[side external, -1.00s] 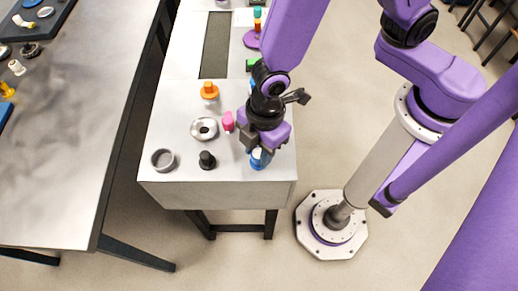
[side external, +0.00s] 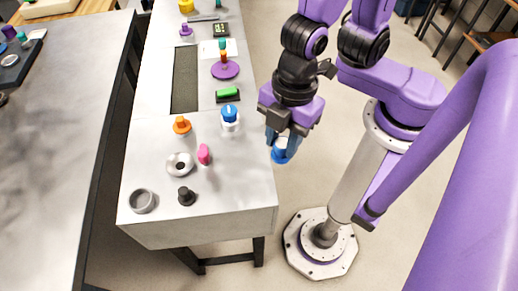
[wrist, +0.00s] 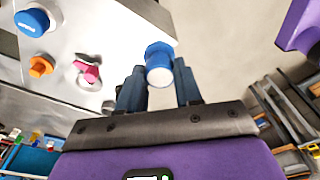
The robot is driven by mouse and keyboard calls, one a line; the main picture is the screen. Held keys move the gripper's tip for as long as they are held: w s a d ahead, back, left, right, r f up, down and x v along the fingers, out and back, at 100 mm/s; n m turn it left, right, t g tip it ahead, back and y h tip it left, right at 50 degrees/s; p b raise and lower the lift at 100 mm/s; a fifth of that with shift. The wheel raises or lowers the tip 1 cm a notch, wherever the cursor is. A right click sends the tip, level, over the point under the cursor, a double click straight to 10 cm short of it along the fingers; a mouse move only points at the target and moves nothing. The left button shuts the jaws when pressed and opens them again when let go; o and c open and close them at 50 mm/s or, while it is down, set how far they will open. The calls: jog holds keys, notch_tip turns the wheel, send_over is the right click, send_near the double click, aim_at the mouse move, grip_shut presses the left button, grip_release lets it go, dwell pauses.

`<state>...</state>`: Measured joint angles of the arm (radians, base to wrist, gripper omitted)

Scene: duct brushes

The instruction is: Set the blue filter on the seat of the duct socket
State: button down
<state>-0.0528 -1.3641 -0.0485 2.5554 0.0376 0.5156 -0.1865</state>
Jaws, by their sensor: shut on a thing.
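My gripper (side external: 281,143) is shut on the blue filter (side external: 281,154), a short piece with a blue part and a white part. It is held raised, just past the bench's right edge in the side view. In the wrist view the filter (wrist: 160,63) sits between the fingertips (wrist: 159,88). A grey open round cup (side external: 143,201) stands at the bench's front left, and a pale ring with a dark centre (side external: 180,164) lies behind it. I cannot tell for certain which is the duct socket. Both appear empty.
A blue-capped white piece (side external: 229,115), an orange knob (side external: 182,125), a pink piece (side external: 204,154) and a black knob (side external: 186,196) stand on the bench (side external: 235,190). A green block (side external: 228,94) and a purple disc (side external: 225,70) are farther back.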

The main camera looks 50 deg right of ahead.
jog(key=shift+s+d+r, duration=0.35)
jog(key=shift+s+d, duration=0.1)
jog(key=shift+d, duration=0.2)
jog(key=shift+s+d+r, duration=0.35)
jog(key=shift+s+d, duration=0.1)
jog(key=shift+d, duration=0.15)
jog(key=shift+s+d+r, duration=0.35)
jog(key=shift+s+d, duration=0.1)
jog(key=shift+d, duration=0.2)
jog(key=w+a, duration=0.5)
jog(key=w, duration=0.7)
jog(key=w+a+f, duration=0.6)
jog(key=w, duration=0.1)
jog(key=w+a+f, duration=0.2)
jog(key=w+a, duration=0.1)
jog(key=w, duration=0.1)
jog(key=shift+w+f, duration=0.1)
jog(key=shift+f, duration=0.3)
jog(key=shift+w+a+f, duration=0.15)
jog(key=shift+f, duration=1.65)
jog(key=shift+f, duration=0.15)
